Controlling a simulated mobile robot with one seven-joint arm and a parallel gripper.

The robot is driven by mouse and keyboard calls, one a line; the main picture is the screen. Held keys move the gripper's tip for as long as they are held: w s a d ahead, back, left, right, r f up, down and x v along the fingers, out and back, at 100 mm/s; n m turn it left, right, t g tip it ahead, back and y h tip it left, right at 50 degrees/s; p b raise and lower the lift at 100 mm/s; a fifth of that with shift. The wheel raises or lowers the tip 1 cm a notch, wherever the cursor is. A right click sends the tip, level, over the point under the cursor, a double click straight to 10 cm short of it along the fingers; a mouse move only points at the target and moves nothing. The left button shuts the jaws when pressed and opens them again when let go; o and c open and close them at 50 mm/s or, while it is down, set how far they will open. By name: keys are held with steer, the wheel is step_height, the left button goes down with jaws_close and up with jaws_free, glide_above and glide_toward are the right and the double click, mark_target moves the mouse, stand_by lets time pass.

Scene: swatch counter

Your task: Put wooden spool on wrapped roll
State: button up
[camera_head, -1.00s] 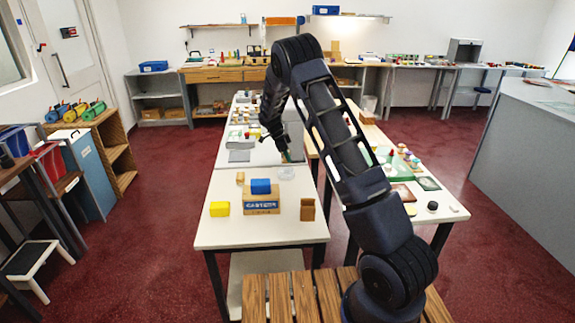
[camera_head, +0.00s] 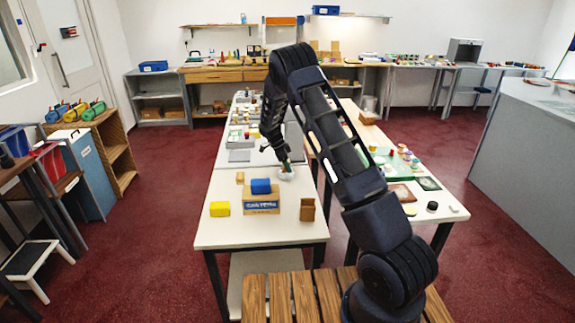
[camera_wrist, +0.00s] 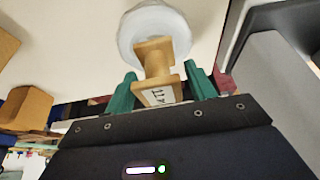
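In the wrist view the wooden spool (camera_wrist: 155,62) is between the green fingers of my gripper (camera_wrist: 160,82), which press on its near, labelled flange. The wrapped roll (camera_wrist: 152,22), whitish and translucent, is just beyond the spool's far end. I cannot tell whether the spool touches it. In the head view the roll (camera_head: 286,176) is on the white table, right under my gripper (camera_head: 286,165). The spool is too small or hidden to make out there.
The table's front is clear.

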steer(key=shift+r, duration=0.1)
steer(key=v, duration=1.2)
steer(key=s+d+r+n+y, duration=0.1)
steer(key=s+d+r+n, duration=0.1)
steer(key=s+d+r, duration=0.4)
steer(key=s+d+r+n+y, duration=0.15)
steer(key=s+d+r, duration=0.25)
steer(key=r, duration=0.4)
steer(key=s+d+r+n+t+y, duration=0.1)
steer(key=s+d+r+n, duration=0.25)
steer(key=s, duration=0.55)
steer(key=s+d+r+n+t, duration=0.1)
steer(key=s+d+r+n, duration=0.3)
steer(key=s, duration=0.5)
steer(key=s+d+r+n+t+y, duration=0.1)
steer(key=s+d+r+n, duration=0.15)
steer(key=s+r, duration=0.4)
steer(key=s+f+n, duration=0.1)
steer(key=s, duration=0.4)
steer(key=s+d+f+n+t, duration=0.1)
steer(key=s+f+n, duration=0.1)
steer(key=s, duration=0.3)
steer(key=s+f+n, duration=0.1)
steer(key=s, duration=0.5)
steer(key=shift+d+f+n+t, duration=0.2)
steer(key=shift+d+n+t, duration=0.05)
steer(key=shift+d+t, duration=0.1)
